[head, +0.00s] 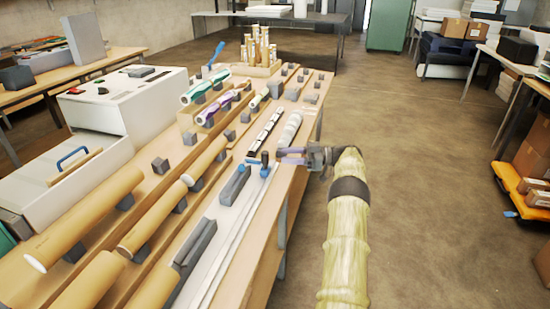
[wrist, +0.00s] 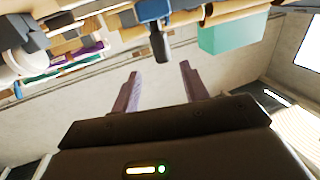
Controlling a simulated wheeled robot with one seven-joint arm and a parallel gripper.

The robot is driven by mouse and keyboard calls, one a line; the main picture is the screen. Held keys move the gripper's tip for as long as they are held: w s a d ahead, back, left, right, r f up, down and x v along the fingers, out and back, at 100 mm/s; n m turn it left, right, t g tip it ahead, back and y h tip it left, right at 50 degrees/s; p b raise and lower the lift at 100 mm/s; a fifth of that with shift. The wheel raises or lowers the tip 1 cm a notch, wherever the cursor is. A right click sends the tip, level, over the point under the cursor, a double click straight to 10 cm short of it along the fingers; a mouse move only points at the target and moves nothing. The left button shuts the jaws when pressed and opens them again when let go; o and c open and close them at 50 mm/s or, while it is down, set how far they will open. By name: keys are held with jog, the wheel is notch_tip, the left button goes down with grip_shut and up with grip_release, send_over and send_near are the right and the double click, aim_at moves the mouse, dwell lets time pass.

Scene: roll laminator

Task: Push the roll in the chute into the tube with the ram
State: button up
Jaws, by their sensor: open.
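My gripper (head: 283,155) is just right of this handle, open and empty. In the wrist view the dark handle (wrist: 159,46) hangs below its blue part, beyond my spread fingers (wrist: 161,78) and apart from them. A whitish roll (head: 291,128) lies farther back in line with the rail; I cannot tell if it is in the chute. Several brown tubes (head: 85,220) lie on the left; which is the task's tube is unclear.
Grey blocks (head: 235,185) stand beside the rail. Patterned rolls (head: 222,105) and a rack of upright tubes (head: 260,50) stand behind.

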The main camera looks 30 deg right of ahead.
jog(key=v, duration=0.4)
jog(key=shift+d+r, duration=0.1)
jog(key=s+a+m+t+h+p, duration=0.1)
jog(key=s+m+t+h+p, duration=0.1)
jog(key=p, duration=0.1)
jog(key=s+a+m+t+h+p, duration=0.1)
jog(key=s+m+t+h+p, duration=0.1)
jog(key=s+p, duration=0.1)
jog(key=s+a+m+t+h+p, duration=0.1)
jog(key=s+m+t+h+p, duration=0.1)
jog(key=p, duration=0.3)
jog(key=shift+s+a+t, duration=0.1)
jog(key=shift+s+t, duration=0.15)
jog(key=shift+t, duration=0.15)
